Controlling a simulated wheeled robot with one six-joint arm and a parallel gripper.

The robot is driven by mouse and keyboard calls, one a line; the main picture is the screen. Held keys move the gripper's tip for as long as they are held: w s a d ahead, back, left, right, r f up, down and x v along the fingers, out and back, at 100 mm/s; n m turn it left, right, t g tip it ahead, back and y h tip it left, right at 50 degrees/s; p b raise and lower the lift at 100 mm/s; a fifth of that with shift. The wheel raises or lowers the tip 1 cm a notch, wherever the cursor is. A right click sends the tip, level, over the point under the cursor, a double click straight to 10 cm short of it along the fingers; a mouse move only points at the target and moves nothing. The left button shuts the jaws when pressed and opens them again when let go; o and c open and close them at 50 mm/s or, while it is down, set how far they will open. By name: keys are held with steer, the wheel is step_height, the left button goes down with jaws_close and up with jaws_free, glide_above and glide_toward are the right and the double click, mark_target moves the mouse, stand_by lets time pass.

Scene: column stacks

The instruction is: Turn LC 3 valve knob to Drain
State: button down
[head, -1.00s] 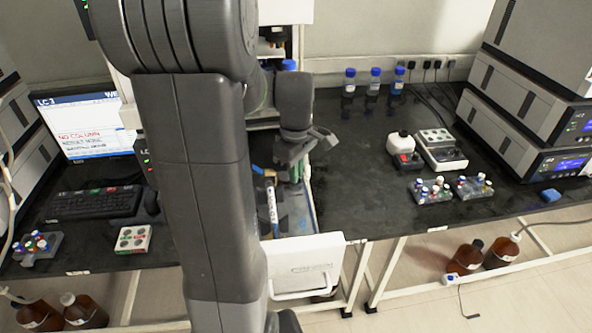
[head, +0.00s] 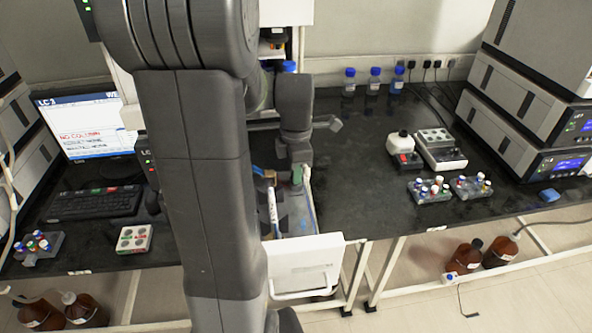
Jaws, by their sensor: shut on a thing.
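My gripper (head: 297,172) points down in the head view, over the opened front of the LC 3 instrument stack. The stack's white front panel (head: 306,264) hangs open below. The LC 3 screen (head: 85,125) stands to the left and shows red "NO COLUMN" text. My arm hides much of the stack.
A column-like white tube (head: 273,212) stands close left of my gripper. The black bench (head: 355,200) to the right is mostly clear. Vial racks (head: 430,190), a white-capped device (head: 402,148) and blue-capped bottles (head: 375,80) stand farther right and back.

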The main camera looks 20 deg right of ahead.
steer(key=n, duration=0.4)
steer(key=shift+n, duration=2.1)
steer(key=c, duration=1.5)
jaws_free()
steer(key=shift+c, duration=0.2)
step_height(320, 180, up, 14)
steer(key=shift+f, duration=0.1)
